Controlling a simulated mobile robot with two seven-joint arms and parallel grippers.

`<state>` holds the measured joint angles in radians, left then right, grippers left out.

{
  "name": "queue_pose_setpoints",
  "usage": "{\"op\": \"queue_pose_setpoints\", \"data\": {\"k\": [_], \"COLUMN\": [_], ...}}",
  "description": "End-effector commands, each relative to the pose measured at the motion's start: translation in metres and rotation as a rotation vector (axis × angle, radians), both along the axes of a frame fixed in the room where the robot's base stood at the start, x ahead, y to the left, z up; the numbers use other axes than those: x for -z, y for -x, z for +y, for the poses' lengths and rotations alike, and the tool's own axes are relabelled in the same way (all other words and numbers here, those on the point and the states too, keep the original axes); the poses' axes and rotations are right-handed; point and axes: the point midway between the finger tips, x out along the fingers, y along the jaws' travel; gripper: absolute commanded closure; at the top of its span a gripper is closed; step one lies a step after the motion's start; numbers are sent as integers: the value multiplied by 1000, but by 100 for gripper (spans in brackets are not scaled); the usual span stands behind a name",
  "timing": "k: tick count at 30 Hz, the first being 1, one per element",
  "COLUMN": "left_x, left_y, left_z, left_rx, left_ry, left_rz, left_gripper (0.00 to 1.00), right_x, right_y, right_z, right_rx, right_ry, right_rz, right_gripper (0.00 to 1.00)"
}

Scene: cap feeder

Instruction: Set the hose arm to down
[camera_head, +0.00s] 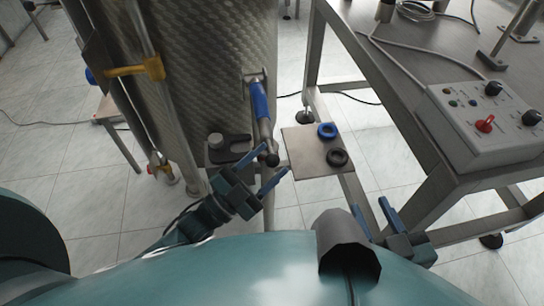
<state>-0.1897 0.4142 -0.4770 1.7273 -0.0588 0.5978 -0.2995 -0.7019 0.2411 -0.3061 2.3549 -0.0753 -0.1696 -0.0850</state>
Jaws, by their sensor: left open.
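A lever with a blue sleeve (260,99), which looks like the hose arm, hangs from a bracket on the metal tank (205,45). It slopes downward and slightly right, and ends in a dark tip (271,159). My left gripper (276,160) is open, with its two blue fingers on either side of the dark tip in the picture. I cannot tell whether they touch it. My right gripper (368,205) is open and empty, low by the bench leg, well away from the lever.
A small plate (303,158) beside the lever bears a blue ring (327,130) and a black ring (337,157). A dark bracket (235,148) juts out left of the lever. A control box (480,120) with a red switch stands on the metal bench (400,55) at right.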

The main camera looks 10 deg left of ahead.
Motion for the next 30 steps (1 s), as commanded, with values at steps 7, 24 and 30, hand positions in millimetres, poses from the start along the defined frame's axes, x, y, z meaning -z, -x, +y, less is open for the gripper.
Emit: {"op": "queue_pose_setpoints", "data": {"k": [7, 24, 30], "left_x": [21, 40, 39], "left_y": [41, 80, 79], "left_z": [35, 70, 69], "left_rx": [-1, -2, -2], "left_ry": [-3, 0, -1], "left_rz": [6, 0, 1], "left_gripper": [50, 50, 50], "right_x": [0, 0, 0], "right_y": [1, 1, 1], "right_z": [-2, -3, -3], "right_rx": [4, 13, 13], "right_ry": [7, 3, 3], "right_rz": [33, 59, 58], "right_gripper": [64, 64, 64]}}
